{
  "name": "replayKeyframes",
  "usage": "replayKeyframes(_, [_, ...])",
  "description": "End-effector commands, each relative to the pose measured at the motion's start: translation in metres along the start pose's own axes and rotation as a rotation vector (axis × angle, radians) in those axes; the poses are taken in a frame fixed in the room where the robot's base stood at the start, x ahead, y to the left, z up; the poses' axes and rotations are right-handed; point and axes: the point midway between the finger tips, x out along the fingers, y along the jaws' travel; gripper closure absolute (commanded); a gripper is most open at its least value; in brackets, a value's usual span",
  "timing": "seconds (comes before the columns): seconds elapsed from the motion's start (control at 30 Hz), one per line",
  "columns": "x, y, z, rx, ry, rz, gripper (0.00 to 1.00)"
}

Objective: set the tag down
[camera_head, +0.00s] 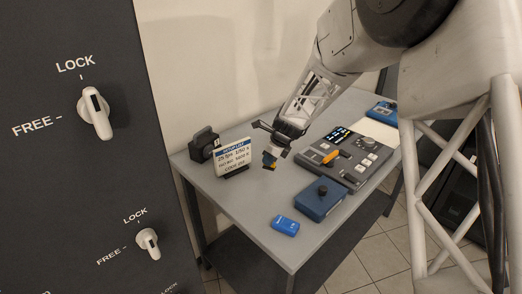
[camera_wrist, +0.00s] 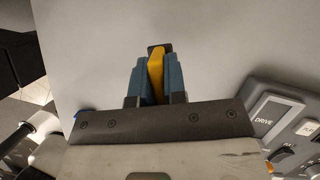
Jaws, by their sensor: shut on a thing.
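A small yellow bit of the tag shows at the fingertips in the head view. A dark part lies at the tag's far end in the wrist view. I cannot tell exactly how high the tag is above the table.
A setup list card (camera_head: 234,157) stands left of my gripper, with a dark device (camera_head: 203,143) behind it. A blue tag-like block (camera_head: 285,226), a blue box with a knob (camera_head: 320,200) and a control panel (camera_head: 352,153) with an orange handle lie rightward. The front-left table is bare.

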Motion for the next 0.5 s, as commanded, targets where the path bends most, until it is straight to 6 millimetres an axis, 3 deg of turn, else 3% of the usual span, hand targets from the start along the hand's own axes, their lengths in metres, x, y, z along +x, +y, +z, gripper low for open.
replayKeyframes(0.5, [0.023, -0.058, 0.035, -0.001, 0.001, 0.001, 1.0])
